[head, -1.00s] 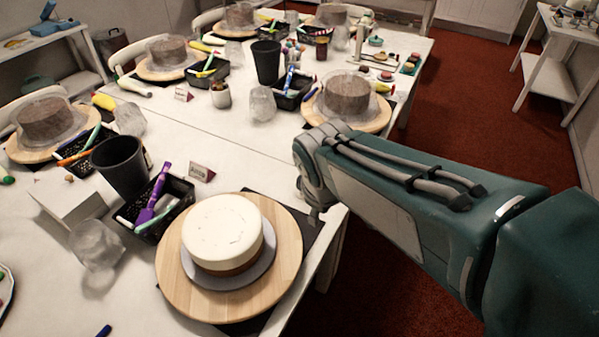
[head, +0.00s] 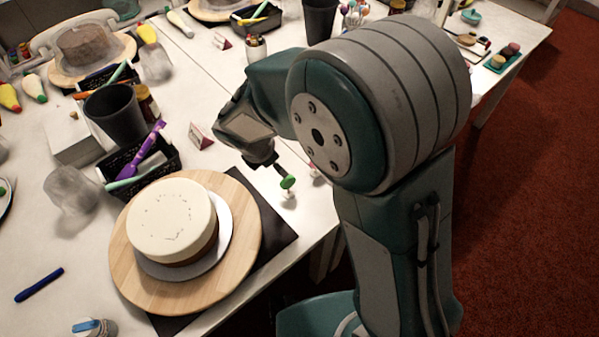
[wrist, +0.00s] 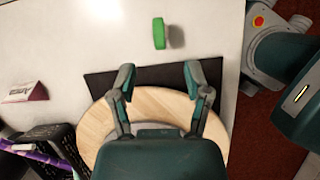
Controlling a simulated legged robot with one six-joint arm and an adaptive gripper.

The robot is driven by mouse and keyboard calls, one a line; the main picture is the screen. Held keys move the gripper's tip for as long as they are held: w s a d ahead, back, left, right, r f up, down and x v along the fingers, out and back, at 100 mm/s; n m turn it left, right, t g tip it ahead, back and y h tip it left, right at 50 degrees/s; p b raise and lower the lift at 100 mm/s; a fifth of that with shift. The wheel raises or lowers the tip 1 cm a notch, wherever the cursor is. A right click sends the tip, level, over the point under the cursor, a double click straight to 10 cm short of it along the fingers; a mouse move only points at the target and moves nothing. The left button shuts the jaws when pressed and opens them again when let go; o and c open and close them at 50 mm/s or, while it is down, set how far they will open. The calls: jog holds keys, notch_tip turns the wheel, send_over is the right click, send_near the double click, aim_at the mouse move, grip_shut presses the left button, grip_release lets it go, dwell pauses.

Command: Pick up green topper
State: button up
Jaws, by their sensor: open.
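The green topper (head: 288,183) stands on the white table just beyond the cake board, near the table's right edge. It also shows in the wrist view (wrist: 159,33) as a small green shape with a shadow to its right. My gripper (wrist: 160,74) is open and empty, its two fingers spread, with the topper ahead of the gap between the fingertips. In the head view, my wrist hides most of the gripper, and one dark finger shows close to the topper.
A white cake (head: 172,217) sits on a round wooden turntable (head: 131,283) over a dark mat (head: 276,226). A small pink-topped item (head: 315,171) is partly hidden by my arm. A black basket (head: 171,160) with tools and a name card (head: 200,136) stand nearby.

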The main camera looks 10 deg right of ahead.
aim_at(290, 180)
jog(key=shift+n, duration=0.3)
jog(key=x, duration=0.2)
jog(key=a+x, duration=0.1)
jog(key=x, duration=0.2)
jog(key=shift+w+f, duration=0.2)
jog(key=shift+f, duration=0.3)
jog(key=x, duration=0.2)
jog(key=d+x, duration=0.1)
jog(key=x, duration=0.2)
jog(key=shift+s, duration=0.2)
jog(key=shift+w+f, duration=0.1)
jog(key=shift+f, duration=0.15)
jog(key=shift+a, duration=0.3)
jog(key=c, duration=0.6)
jog(key=shift+d, duration=0.25)
grip_shut()
